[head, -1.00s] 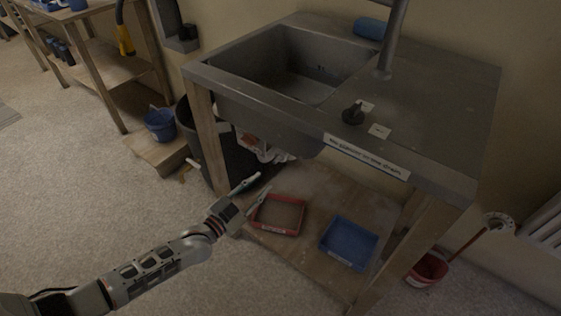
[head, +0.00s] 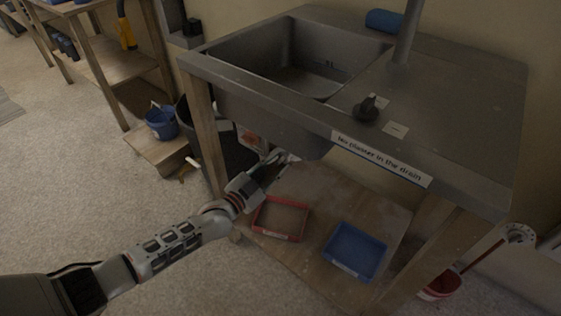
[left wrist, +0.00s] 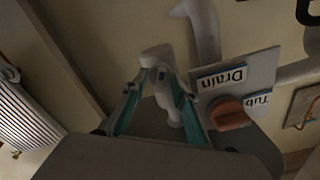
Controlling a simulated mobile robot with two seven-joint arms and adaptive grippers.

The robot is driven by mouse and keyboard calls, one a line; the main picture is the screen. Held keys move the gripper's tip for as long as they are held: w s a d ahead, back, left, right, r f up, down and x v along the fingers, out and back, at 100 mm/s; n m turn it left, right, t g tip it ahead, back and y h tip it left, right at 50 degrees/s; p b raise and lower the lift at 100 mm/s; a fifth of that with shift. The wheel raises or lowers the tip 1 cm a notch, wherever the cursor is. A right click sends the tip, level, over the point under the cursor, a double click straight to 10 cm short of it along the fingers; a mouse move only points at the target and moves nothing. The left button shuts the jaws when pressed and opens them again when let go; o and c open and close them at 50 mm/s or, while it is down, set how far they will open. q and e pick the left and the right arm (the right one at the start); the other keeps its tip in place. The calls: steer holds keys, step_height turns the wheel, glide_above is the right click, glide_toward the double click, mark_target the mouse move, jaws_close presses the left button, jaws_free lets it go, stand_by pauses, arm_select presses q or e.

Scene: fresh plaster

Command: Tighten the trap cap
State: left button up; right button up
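My left gripper (head: 270,165) reaches under the front edge of the sink, below the basin. In the left wrist view its two teal-padded fingers (left wrist: 155,88) stand apart. A white plastic trap part (left wrist: 158,58) shows between and just beyond the fingertips. Contact with it cannot be made out, and I cannot clearly tell the cap from the trap body. An orange knob (left wrist: 230,114) sits beside the right finger on a grey plate with "Drain" and "Tub" labels. In the head view the trap is mostly hidden by the sink and gripper. My right gripper is not in view.
The grey sink (head: 300,103) stands on wooden legs. A red tray (head: 281,234) and a blue tray (head: 370,277) lie on the low shelf below. A dark bin and a blue bucket (head: 162,122) stand left. A pale pipe (left wrist: 205,35) runs behind the trap.

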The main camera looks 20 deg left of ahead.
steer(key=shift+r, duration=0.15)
arm_select(q)
steer(key=shift+c, duration=0.4)
steer(key=c, duration=0.6)
jaws_close()
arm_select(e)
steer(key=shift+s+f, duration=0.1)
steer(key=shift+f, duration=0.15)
arm_select(q)
steer(key=shift+r, duration=0.1)
steer(key=m, duration=0.4)
steer(key=shift+r+p, duration=0.1)
steer(key=shift+p, duration=0.3)
steer(key=m, duration=0.4)
steer(key=shift+f, duration=0.2)
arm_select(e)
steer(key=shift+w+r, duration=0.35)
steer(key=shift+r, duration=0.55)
